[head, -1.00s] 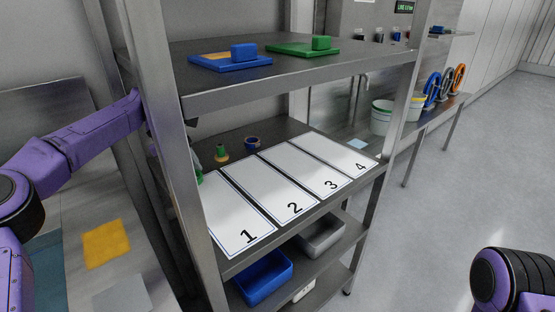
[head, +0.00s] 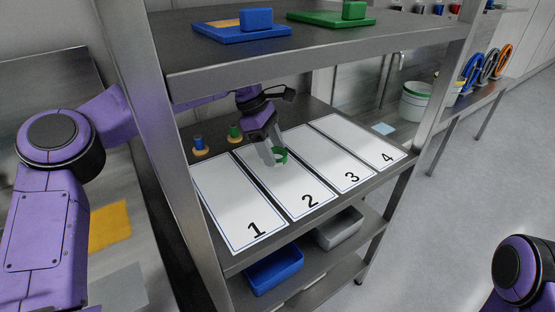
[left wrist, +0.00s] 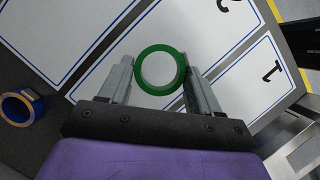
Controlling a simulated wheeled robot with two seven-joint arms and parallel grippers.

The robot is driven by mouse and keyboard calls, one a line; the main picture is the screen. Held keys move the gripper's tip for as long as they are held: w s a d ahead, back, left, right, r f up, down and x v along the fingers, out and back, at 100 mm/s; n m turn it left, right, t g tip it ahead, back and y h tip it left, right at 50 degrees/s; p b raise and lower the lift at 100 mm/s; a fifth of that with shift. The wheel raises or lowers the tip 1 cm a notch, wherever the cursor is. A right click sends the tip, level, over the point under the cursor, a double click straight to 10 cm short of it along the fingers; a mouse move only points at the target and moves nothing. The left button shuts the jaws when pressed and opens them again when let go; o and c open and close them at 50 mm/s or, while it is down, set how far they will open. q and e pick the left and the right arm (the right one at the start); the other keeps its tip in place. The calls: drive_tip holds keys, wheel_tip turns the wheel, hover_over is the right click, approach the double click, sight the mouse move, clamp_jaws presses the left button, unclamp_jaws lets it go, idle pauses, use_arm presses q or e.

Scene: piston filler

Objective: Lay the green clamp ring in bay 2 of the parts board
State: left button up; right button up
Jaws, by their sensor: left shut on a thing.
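The green clamp ring (head: 281,155) is held between the fingers of my left gripper (head: 271,150), over the far part of bay 2. In the left wrist view the green ring (left wrist: 138,71) sits between the two fingertips (left wrist: 158,82), with the white panels under it. I cannot tell whether the ring touches the panel. The parts board has white numbered bays on the middle shelf; bay 2 (head: 295,190) is otherwise bare. My right gripper is out of view.
Blue (head: 200,146) and green (head: 235,133) spool-like parts stand behind the bays. A blue-and-orange ring (left wrist: 22,107) lies beside the board. An upper shelf (head: 330,60) and a front post (head: 185,200) frame the space. Bays 1, 3 and 4 are empty.

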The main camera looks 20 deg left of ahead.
sight(281, 172)
use_arm(q)
drive_tip(key=shift+s+d+f, duration=0.3)
drive_tip(key=shift+d+f, duration=0.05)
drive_tip(key=shift+f, duration=0.3)
drive_tip(key=shift+s+d+f, duration=0.25)
drive_tip(key=shift+d+f, duration=0.05)
drive_tip(key=shift+f, duration=0.3)
drive_tip(key=shift+w+a+f, duration=0.15)
drive_tip(key=shift+w+f, duration=0.1)
drive_tip(key=shift+f, duration=0.05)
drive_tip(key=shift+s, duration=0.1)
drive_tip(key=o, duration=1.1)
drive_tip(key=v, duration=0.5)
drive_tip(key=shift+r, duration=0.1)
drive_tip(key=a, duration=1.2)
drive_tip(key=shift+p, duration=0.4)
drive_tip(key=shift+d, duration=0.1)
